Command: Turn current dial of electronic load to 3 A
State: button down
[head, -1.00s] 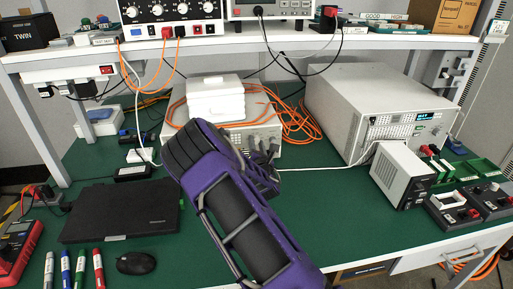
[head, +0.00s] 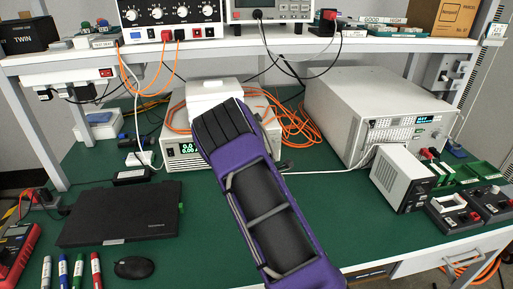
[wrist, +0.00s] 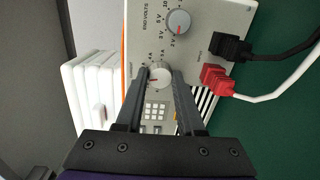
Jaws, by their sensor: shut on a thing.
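The electronic load (head: 184,152) is a light grey box with a lit two-line display, at the middle back of the green bench. In the wrist view its front panel (wrist: 206,50) shows turned on its side. The current dial (wrist: 160,78) is a pale round knob with a red mark, with amp marks beside it. My gripper (wrist: 161,74) is shut on this dial, one finger on each side. I cannot read exactly which mark the dial points to. In the head view my arm hides the gripper and the dial.
An end-volts dial (wrist: 178,22) is close beyond my fingers. A red plug (wrist: 215,78) and a black plug (wrist: 232,47) stick out beside the right finger. White boxes (head: 212,95) stand on the load. A black laptop (head: 120,212) lies at left.

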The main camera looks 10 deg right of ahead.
jog(key=m, duration=0.5)
jog(key=shift+y, duration=0.4)
jog(key=shift+f+m, duration=0.1)
jog(key=shift+m, duration=0.3)
jog(key=c, duration=0.5)
grip_release()
jog(key=s, duration=1.1)
jog(key=s+r, duration=0.1)
jog(key=s, duration=0.5)
jog(key=shift+s+d+p, duration=0.2)
jog(key=shift+p, duration=0.1)
